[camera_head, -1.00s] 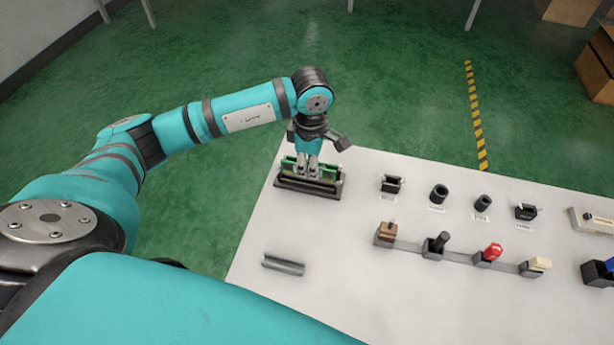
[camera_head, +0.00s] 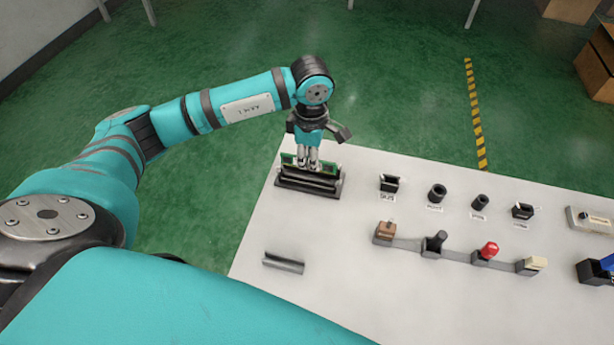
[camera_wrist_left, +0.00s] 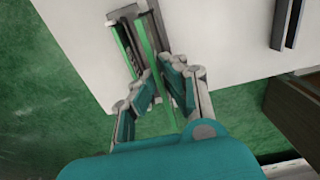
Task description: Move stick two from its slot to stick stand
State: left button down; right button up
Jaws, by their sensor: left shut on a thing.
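A green stick (camera_head: 328,166) is in my left gripper (camera_head: 307,164), above the dark slotted fixture (camera_head: 310,184) at the table's back left corner. The stick stands upright over the fixture; I cannot tell whether its lower edge is clear of the slot. In the left wrist view the gripper (camera_wrist_left: 162,72) is shut on the stick (camera_wrist_left: 146,42), and another thin green strip (camera_wrist_left: 121,50) lies alongside in the fixture (camera_wrist_left: 122,14). A grey trough-like holder (camera_head: 283,263), possibly the stick stand, is empty at the front left. My right gripper is not in view.
Small dark holders, including a round socket (camera_head: 437,193), stand along the back right. A row of lever fixtures, one with a red knob (camera_head: 489,250), runs in front of them. The white table (camera_head: 330,235) is clear between the slotted fixture and the grey holder.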

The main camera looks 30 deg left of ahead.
pick_arm(q)
jog(key=shift+r, duration=0.6)
jog(key=s+d+r+m, duration=0.2)
jog(key=s+m, duration=0.3)
jog(key=m, duration=0.5)
jog(key=s+d+r+m, duration=0.2)
jog(key=s+r+m, duration=0.3)
jog(key=m, duration=0.5)
jog(key=shift+s+d+m, duration=0.25)
jog(key=shift+s+m, duration=0.1)
jog(key=shift+m, duration=0.05)
